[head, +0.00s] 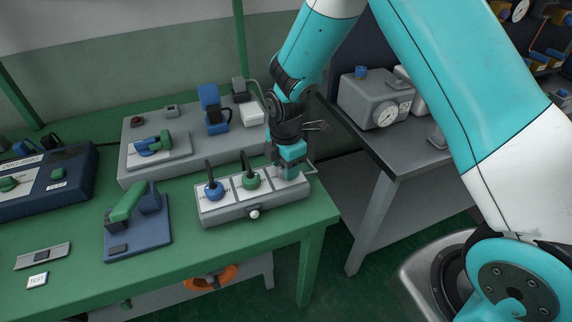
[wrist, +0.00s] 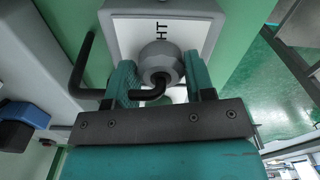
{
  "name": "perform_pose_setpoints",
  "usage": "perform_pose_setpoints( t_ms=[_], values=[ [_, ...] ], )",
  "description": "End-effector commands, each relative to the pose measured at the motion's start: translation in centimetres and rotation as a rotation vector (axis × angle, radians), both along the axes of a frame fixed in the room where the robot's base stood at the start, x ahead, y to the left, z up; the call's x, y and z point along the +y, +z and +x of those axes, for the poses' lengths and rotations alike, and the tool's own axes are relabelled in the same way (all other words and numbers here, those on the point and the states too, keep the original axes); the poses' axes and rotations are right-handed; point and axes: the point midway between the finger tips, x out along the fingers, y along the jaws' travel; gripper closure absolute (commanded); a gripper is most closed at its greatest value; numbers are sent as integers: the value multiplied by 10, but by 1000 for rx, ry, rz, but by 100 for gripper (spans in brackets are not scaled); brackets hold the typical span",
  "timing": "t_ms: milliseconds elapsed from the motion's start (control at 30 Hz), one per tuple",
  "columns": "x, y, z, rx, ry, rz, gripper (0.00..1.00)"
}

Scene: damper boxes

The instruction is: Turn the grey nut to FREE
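The grey nut (wrist: 160,62) is round, with a black bent lever (wrist: 152,94), on a white panel with lettering (wrist: 190,28) in the wrist view. The lever crosses toward the left finger. My gripper (wrist: 160,80) has its two teal fingers on either side of the nut, close to it. I cannot tell if they press on it. In the head view my gripper (head: 290,160) points down over the right end of the grey damper box (head: 250,207) and hides the nut.
The same box carries a blue nut (head: 214,191) and a green nut (head: 250,180), each with an upright black lever, left of my gripper. A round knob (head: 254,214) is on its front. A blue fixture with a green handle (head: 124,205) stands left. A grey console (head: 140,165) stands behind.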

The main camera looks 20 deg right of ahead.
Motion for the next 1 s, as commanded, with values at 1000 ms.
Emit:
perform_pose_setpoints(
  t_ms=[1000],
  values=[
    [1,127,1,-6,0,0,27]
  ],
)
